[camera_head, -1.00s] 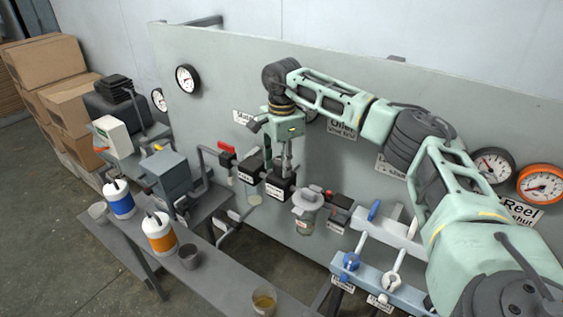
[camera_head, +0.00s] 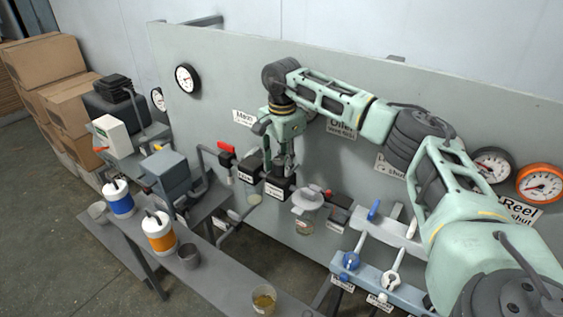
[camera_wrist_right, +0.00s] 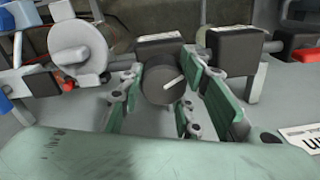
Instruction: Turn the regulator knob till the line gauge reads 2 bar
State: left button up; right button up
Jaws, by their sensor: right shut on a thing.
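The dark round regulator knob (camera_wrist_right: 165,82) with a white pointer line shows between the fingers in the right wrist view. My right gripper (camera_wrist_right: 160,88) is shut on it from above, one finger on each side. In the head view, my right gripper (camera_head: 283,165) sits on top of the black regulator block (camera_head: 278,187), and the knob is mostly hidden. My left gripper is not in view.
A red-handled valve (camera_head: 226,150) is left of the regulator. A bowl-shaped unit (camera_head: 307,200) and blue-handled valves (camera_head: 350,261) are to its right. A bench (camera_head: 215,280) with bottles and cups stands in front. The panel (camera_head: 215,85) rises behind.

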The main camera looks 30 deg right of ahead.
aim_at(283, 161)
jog(key=o, duration=0.9)
jog(key=shift+s+f, duration=0.1)
jog(key=shift+s, duration=0.05)
jog(key=shift+c, duration=0.2)
jog(key=shift+o, duration=1)
jog(key=shift+r, duration=0.2)
jog(key=shift+r, duration=0.3)
notch_tip(283, 161, up, 11)
jog(key=shift+r, duration=0.15)
